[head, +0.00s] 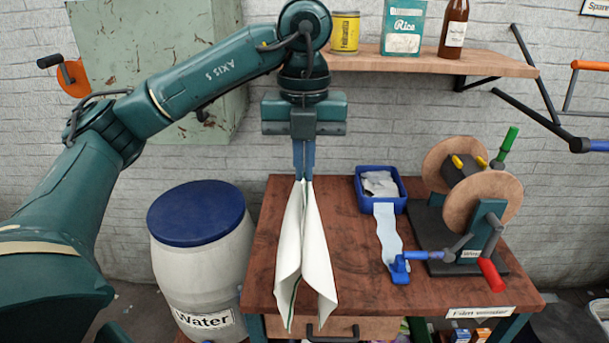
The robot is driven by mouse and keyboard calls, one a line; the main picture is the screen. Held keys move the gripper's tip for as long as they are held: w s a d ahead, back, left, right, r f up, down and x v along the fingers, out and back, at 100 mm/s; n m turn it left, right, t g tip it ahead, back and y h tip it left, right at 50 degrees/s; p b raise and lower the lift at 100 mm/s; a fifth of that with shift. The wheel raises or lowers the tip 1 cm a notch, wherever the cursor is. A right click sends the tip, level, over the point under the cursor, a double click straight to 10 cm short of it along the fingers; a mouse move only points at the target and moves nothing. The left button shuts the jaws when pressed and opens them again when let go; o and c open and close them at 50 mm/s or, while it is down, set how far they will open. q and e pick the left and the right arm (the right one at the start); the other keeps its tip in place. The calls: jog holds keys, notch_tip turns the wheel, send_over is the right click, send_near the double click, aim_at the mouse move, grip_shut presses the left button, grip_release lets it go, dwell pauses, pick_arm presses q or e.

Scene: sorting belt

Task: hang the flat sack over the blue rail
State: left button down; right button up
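The flat sack (316,255) is white with a thin dark green stripe. It hangs down folded in two flaps from my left gripper (304,178), which is shut on its top end. The sack hangs in front of the wooden table, its lower end near the table's front edge. A blue rail (598,145) shows only as a short piece at the right edge of the head view, far to the right of the sack; the rest is out of frame. My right gripper is not in view.
A dark bar (528,113) and an orange-tipped bar (590,65) stick out from the wall at upper right. The film winder (470,195) and a blue tray (381,170) stand on the table (345,215). A shelf (400,66) with goods hangs above. A water barrel (200,260) stands at left.

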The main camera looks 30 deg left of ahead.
pick_arm(q)
notch_tip(320, 180, up, 8)
jog(key=s+d, duration=0.1)
jog(key=s, duration=0.1)
jog(key=shift+s+d, duration=0.3)
dwell(1.0)
